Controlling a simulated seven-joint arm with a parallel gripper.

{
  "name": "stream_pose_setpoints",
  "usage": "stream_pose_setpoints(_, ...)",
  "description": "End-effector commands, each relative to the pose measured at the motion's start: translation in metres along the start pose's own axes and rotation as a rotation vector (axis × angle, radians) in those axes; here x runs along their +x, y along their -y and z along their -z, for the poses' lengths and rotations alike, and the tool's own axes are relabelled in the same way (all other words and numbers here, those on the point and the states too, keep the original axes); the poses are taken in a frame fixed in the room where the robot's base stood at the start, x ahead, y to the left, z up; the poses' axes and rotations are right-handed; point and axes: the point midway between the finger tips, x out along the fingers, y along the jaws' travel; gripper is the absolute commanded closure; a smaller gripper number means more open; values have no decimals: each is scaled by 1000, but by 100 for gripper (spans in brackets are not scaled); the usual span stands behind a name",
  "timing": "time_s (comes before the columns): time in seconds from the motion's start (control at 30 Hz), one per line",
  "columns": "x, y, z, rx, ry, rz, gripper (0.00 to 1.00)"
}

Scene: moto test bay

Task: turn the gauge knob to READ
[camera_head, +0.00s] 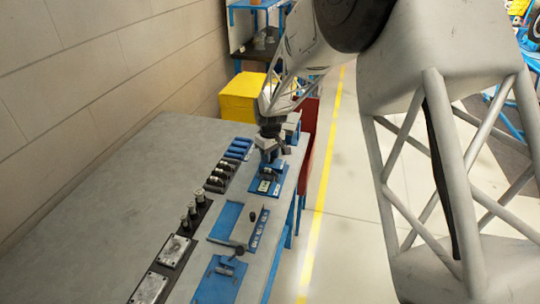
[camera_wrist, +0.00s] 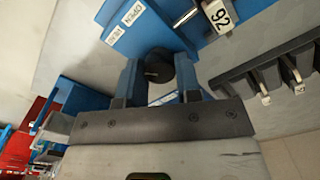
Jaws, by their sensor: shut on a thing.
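The gauge knob (camera_wrist: 158,64) is a round black knob on a blue plate (camera_wrist: 163,32) in the wrist view. My gripper (camera_wrist: 156,74) is shut on it, with one finger on each side. A white tag (camera_wrist: 220,15) shows 92 beside the plate. In the head view my gripper (camera_head: 269,157) is low over the blue gauge plate (camera_head: 258,192) at the bench's right edge and hides the knob. I cannot tell where the knob points.
The grey bench (camera_head: 110,190) is mostly bare on the left. Nearer along its right edge are a blue panel with a lever (camera_head: 238,248), metal plates (camera_head: 174,251) and upright cylinders (camera_head: 199,198). Blue cylinders (camera_head: 238,148) lie left of my gripper. A yellow box (camera_head: 240,96) stands behind.

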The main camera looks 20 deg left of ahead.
Motion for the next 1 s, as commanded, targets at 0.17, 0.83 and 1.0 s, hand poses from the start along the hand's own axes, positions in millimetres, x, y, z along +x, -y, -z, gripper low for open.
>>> stream_pose_setpoints(0.17, -1, 0, 0, -21, -1, 0, 92)
stream_pose_setpoints(0.83, 0, 0, 0, -21, 0, 0, 43)
stream_pose_setpoints(1.0, -2, 0, 0, -21, -1, 0, 43)
